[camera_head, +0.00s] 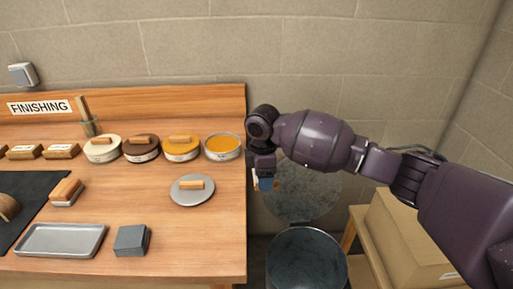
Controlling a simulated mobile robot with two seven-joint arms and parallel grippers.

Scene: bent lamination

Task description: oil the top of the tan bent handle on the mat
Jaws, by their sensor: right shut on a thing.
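A tan-brown bent handle (8,207) lies on the dark mat (38,188) at the left edge of the head view, partly cut off by the frame. My right gripper (265,178) points down just past the table's right edge, near the open bin. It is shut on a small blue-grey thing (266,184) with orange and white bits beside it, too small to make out. An open tin of orange-yellow content (222,146) stands at the back right of the table. My left gripper is out of view.
Three tins, white (102,153), brown (141,154) and yellow (181,152), carry tan pieces. A grey disc (193,200) bears another. The bin (306,262) and cardboard box (410,240) stand right.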

